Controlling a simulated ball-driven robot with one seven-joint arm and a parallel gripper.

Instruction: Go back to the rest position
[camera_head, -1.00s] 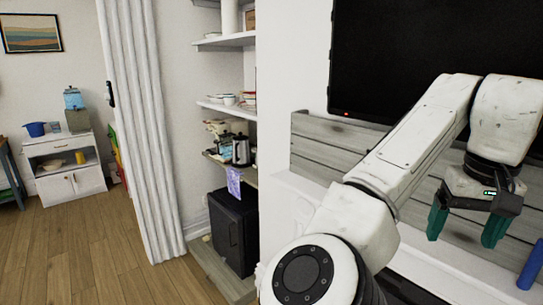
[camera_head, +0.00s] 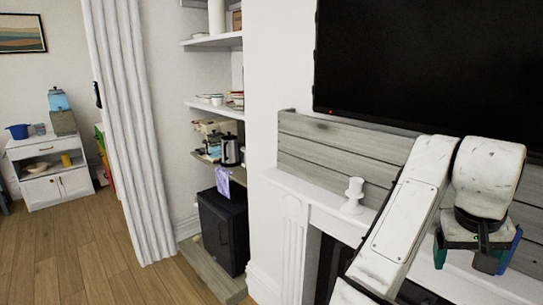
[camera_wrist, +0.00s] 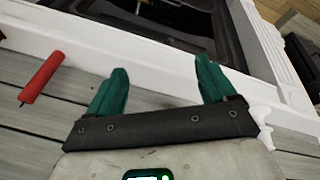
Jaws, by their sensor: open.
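My gripper (camera_head: 470,258) hangs low at the right in the head view, with green fingers pointing down in front of the white mantel. In the wrist view my gripper (camera_wrist: 160,70) has its two green fingers spread apart, with nothing between them. It is above the mantel (camera_wrist: 165,62) and apart from the red candle-like stick (camera_wrist: 41,77) at the left.
A white candle holder (camera_head: 353,197) stands on the mantel (camera_head: 310,191), left of my arm. A grey wooden panel (camera_head: 330,150) and a black television (camera_head: 420,70) are behind. Shelves (camera_head: 215,105) and a black box (camera_head: 222,232) are left. Wooden floor (camera_head: 90,255) is open at far left.

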